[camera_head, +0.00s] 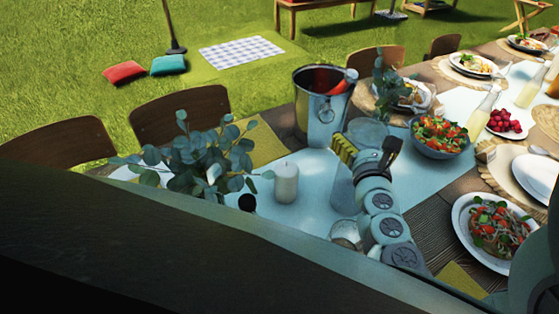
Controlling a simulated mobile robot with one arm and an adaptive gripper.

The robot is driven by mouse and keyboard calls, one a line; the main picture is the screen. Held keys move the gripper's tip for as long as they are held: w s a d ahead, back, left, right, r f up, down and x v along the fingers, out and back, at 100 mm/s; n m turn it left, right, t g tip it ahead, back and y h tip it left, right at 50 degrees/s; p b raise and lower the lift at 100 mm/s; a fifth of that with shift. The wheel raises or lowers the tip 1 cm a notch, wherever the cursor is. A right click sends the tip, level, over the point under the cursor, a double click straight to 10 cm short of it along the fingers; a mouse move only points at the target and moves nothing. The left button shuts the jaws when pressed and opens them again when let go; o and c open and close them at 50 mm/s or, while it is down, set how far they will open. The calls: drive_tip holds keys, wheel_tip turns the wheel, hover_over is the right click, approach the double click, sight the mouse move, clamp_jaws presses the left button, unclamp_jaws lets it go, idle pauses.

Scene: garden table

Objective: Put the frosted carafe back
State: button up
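A pale, translucent vessel, which looks like the frosted carafe (343,190), shows on the light blue runner just left of my wrist. A similar pale rounded part (367,129) shows above my gripper; I cannot tell whether both belong to one vessel. My gripper (368,146) reaches away over the table, with a yellow-green part at its left and a dark finger at its right. The pale upper part shows between or behind these. My gripper and wrist hide the middle, so contact and finger closure are unclear.
A metal bucket (318,118) stands just beyond my gripper. A white candle (286,184) and leafy plant (205,165) stand left. A salad bowl (440,140), bottles (483,110) and a filled plate (492,228) are right. The runner (310,212) has free room near the candle.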

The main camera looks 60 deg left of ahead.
drive_tip(key=shift+r, duration=0.2)
drive_tip(key=shift+s+d+f, duration=0.2)
drive_tip(key=shift+s, duration=0.05)
drive_tip(key=b+v, duration=0.3)
drive_tip(key=v, duration=0.8)
drive_tip(key=shift+d, duration=0.2)
drive_tip(key=shift+s+r, duration=0.1)
